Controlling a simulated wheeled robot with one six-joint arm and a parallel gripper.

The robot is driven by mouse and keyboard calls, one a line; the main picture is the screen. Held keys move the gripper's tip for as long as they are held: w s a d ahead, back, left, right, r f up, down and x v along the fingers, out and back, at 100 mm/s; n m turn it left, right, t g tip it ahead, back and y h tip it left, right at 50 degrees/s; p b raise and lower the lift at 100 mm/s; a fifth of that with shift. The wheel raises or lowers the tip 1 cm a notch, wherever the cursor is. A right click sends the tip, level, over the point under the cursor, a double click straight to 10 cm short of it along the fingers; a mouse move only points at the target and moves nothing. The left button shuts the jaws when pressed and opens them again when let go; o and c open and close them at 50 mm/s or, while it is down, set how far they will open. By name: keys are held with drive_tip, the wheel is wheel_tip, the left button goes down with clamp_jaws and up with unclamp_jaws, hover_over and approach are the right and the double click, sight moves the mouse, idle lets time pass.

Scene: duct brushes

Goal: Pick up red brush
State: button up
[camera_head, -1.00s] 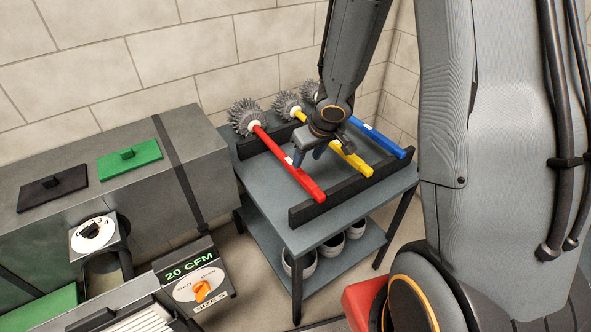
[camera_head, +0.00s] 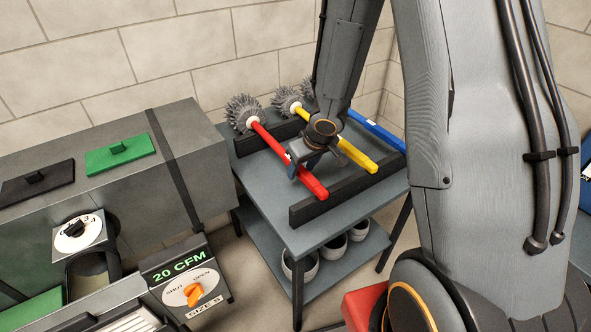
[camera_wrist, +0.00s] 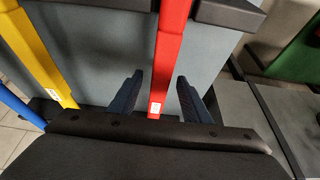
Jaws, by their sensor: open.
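The red brush (camera_head: 270,140) lies on a grey table across two dark rails, its round grey bristle head at the back and its handle toward the front. My gripper (camera_head: 303,165) is over the middle of the red handle, with its fingers pointing down. In the wrist view the red handle (camera_wrist: 171,50) runs between the two open blue-grey fingers of my gripper (camera_wrist: 158,97), with a gap on each side. Part of the handle is hidden behind the gripper body in both views.
A yellow brush (camera_head: 350,154) and a blue brush (camera_head: 374,129) lie to the right on the same table (camera_head: 262,182). A front rail (camera_head: 345,192) supports the handles. A grey duct (camera_head: 190,130) with green and black hatches stands left.

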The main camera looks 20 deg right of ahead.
clamp_jaws()
idle(0.5)
wheel_tip(320, 180, up, 15)
drive_tip(key=p, duration=0.9)
drive_tip(key=shift+p, duration=0.3)
